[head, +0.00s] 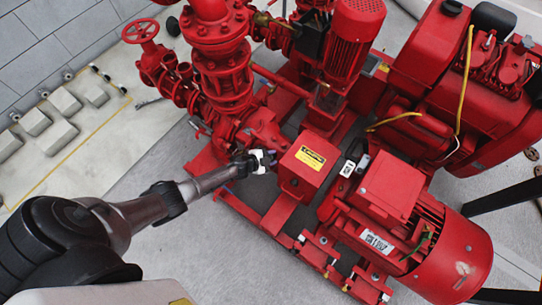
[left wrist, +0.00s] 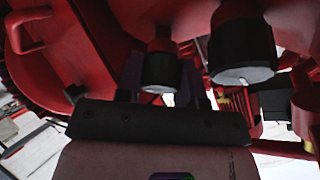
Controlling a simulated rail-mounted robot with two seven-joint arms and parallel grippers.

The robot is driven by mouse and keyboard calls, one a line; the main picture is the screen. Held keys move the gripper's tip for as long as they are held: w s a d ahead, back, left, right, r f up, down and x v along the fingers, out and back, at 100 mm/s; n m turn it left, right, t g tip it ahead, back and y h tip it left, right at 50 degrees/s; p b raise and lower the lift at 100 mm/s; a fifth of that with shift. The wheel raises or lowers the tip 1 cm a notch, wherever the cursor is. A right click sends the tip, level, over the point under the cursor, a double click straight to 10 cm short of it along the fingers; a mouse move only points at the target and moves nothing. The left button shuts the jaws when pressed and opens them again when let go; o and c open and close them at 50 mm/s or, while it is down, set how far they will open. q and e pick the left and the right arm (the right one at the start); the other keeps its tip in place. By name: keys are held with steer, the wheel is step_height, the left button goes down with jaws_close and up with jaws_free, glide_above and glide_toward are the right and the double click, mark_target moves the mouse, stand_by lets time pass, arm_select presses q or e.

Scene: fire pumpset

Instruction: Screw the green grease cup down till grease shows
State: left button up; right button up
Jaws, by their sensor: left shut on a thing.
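My left gripper (head: 262,161) reaches in from the left to the side of the red pumpset, beside the red box with a yellow label (head: 303,168). In the left wrist view its fingers (left wrist: 161,82) stand on both sides of a small dark cup (left wrist: 160,72) under a red fitting, and are shut on it. The cup looks nearly black in the shade, so I cannot make out green. A larger dark cup (left wrist: 242,60) hangs to its right, outside the fingers. No grease can be made out. My right gripper is not in view.
A red motor (head: 430,240) stands at the right, with a red engine (head: 470,90) behind it. Red pipework with a handwheel (head: 141,31) rises at the back left. The base rail (head: 262,215) runs close below my gripper.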

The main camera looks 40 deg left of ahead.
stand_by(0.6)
arm_select(q)
steer(key=o, duration=0.7)
steer(key=shift+c, duration=0.2)
steer(key=shift+s, duration=0.1)
steer(key=shift+s+r+p, duration=0.2)
steer(key=shift+r+p, duration=0.1)
steer(key=shift+p, duration=0.1)
steer(key=p+v, duration=0.6)
steer(key=v, duration=0.7)
steer(key=shift+a, duration=0.15)
